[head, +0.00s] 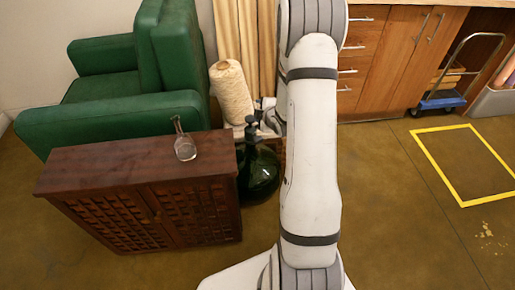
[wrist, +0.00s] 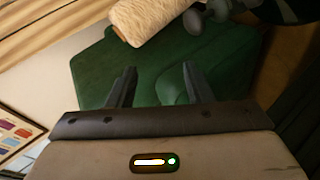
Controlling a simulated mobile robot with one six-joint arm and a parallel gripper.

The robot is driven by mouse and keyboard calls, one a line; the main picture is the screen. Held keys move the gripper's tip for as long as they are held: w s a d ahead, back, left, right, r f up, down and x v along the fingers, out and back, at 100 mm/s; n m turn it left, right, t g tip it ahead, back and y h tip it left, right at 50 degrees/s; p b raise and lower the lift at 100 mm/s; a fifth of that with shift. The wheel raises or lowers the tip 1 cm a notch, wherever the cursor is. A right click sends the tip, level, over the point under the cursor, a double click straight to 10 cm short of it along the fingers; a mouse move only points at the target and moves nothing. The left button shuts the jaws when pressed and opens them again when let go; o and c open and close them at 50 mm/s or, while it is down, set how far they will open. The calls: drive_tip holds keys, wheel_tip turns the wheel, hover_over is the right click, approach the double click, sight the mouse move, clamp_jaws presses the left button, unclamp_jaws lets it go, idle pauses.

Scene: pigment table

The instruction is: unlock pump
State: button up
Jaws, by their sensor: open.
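A dark green, round glass bottle (head: 260,175) stands on the floor just right of the wooden cabinet in the head view. A black pump head (head: 250,128) tops its neck. Whether the pump is locked cannot be told. My gripper (wrist: 157,68) is open and empty in the wrist view, its two dark fingers apart in front of green upholstery. In the head view my arm hides most of the gripper, which is near the pump head; I cannot tell whether they touch. A dark rounded form at the wrist view's upper right is cut off and unclear.
A brown cabinet (head: 130,160) bears a clear glass flask (head: 184,146). A green armchair (head: 105,105) stands behind it. A cream yarn cone (head: 231,92) stands behind the bottle, also in the wrist view (wrist: 147,18). Floor at right is open, with a yellow outline (head: 450,184).

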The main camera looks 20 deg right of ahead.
sight(260, 142)
drive_tip(key=s+d+f+n+t+y+b, duration=0.1)
drive_tip(key=s+f+n+t+b, duration=0.2)
drive_tip(key=f, duration=0.8)
drive_tip(key=s+d+f+n+t+y+b, duration=0.1)
drive_tip(key=d+f+n+t+b, duration=0.3)
drive_tip(key=f, duration=0.7)
drive_tip(key=shift+m+g, duration=0.7)
drive_tip(key=shift+m, duration=0.2)
drive_tip(key=w+a+b, duration=0.1)
drive_tip(key=w, duration=0.1)
drive_tip(key=w+a, duration=0.1)
drive_tip(key=w, duration=0.1)
drive_tip(key=w+a+b, duration=0.1)
drive_tip(key=w, duration=0.2)
drive_tip(key=shift+a+r+b, duration=0.1)
drive_tip(key=shift+r+b, duration=0.2)
drive_tip(key=shift+c, duration=0.6)
